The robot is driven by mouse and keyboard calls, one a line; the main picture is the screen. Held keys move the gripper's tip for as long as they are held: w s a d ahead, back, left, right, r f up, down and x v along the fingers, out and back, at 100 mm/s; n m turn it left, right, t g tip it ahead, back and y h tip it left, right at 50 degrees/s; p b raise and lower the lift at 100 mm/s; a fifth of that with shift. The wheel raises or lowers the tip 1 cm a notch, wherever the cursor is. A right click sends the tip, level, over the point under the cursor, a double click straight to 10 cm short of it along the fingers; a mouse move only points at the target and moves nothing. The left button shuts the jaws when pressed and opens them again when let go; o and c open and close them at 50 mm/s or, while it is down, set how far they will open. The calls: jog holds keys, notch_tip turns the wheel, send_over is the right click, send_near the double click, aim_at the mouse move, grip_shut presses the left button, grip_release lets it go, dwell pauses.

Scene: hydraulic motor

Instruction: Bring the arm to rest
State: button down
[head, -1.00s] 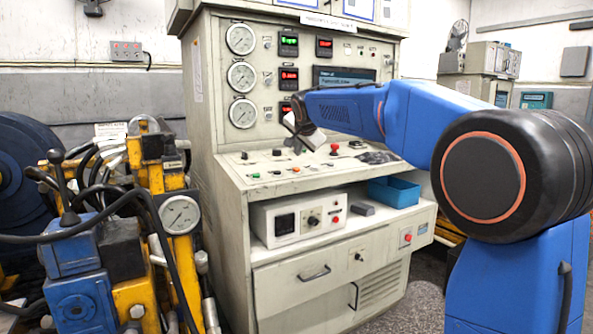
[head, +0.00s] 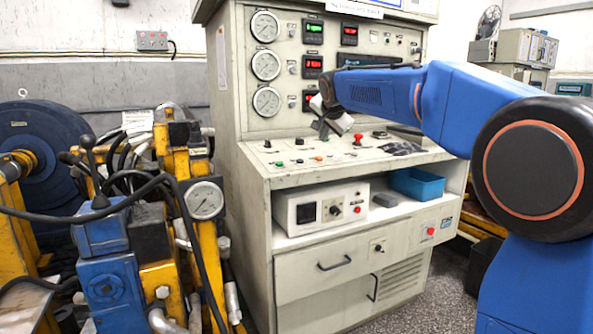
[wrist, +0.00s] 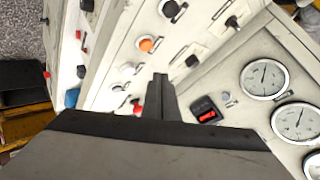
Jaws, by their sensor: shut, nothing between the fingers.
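My gripper (head: 325,128) hangs at the end of my blue arm, just above the sloped control desk (head: 290,165) of the beige console, in front of its upright panel. In the wrist view the dark fingers (wrist: 160,92) are together with nothing between them. They point over the desk's knobs and buttons. In the head view the fingertips are small, and I cannot tell how far they are from the desk surface.
Three gauges (head: 266,66) and red displays sit on the upright panel. A blue bin (head: 417,184) and a white instrument box (head: 320,208) stand on the shelf below. Yellow and blue hydraulic machinery (head: 110,275) with hoses stands left. Speckled floor (head: 405,310) is open at the lower right.

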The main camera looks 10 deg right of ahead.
jog(key=s+d+f+n+g, duration=0.2)
jog(key=s+f, duration=0.8)
jog(key=s, duration=0.8)
jog(key=s+d+f+n+g, duration=0.2)
jog(key=s+f+n, duration=0.3)
jog(key=s+f, duration=0.6)
jog(key=s+d+f+n+g, duration=0.1)
jog(key=s+f, duration=1)
jog(key=s, duration=1.4)
jog(key=shift+d+n+g+y, duration=0.35)
jog(key=shift+d+n, duration=0.55)
jog(key=shift+n, duration=0.3)
